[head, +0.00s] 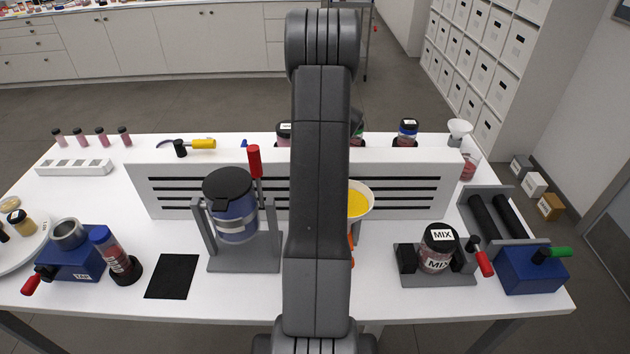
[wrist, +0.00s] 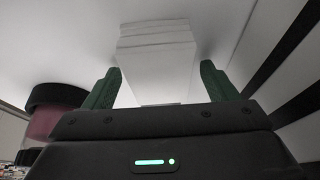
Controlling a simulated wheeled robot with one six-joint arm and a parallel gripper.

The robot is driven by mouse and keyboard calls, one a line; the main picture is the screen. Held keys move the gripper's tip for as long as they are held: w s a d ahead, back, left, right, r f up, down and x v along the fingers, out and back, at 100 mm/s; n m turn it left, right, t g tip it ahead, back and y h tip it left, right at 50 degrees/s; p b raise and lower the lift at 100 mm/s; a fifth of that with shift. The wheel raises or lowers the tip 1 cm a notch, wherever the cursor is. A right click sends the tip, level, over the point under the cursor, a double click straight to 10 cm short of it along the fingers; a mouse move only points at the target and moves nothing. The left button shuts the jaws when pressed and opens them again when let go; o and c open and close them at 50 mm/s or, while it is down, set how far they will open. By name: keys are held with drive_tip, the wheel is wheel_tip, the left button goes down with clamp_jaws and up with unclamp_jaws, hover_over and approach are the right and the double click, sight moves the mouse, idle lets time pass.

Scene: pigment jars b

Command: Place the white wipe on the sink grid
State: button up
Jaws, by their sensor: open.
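A white layered block, which looks like a folded stack of white wipes (wrist: 157,50), shows in the wrist view just beyond and between the fingers of my gripper (wrist: 160,70). The green fingers are apart, one on each side of its near end. I cannot tell whether they touch it. In the head view my arm covers the middle of the table and hides the gripper and the wipe. I see no sink grid that I can make out in either view.
A white slotted panel (head: 400,196) stands across the white table (head: 340,300). A lidded blue pot (head: 236,222) in a grey stand is left of my arm. A MIX jar (head: 437,250) and a roller unit (head: 505,218) are at right. A dark-lidded jar (wrist: 45,122) is close left of the gripper.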

drive_tip(key=shift+f+b, duration=0.2)
drive_tip(key=shift+b, duration=0.2)
drive_tip(key=shift+c, duration=0.2)
drive_tip(key=c, duration=1.1)
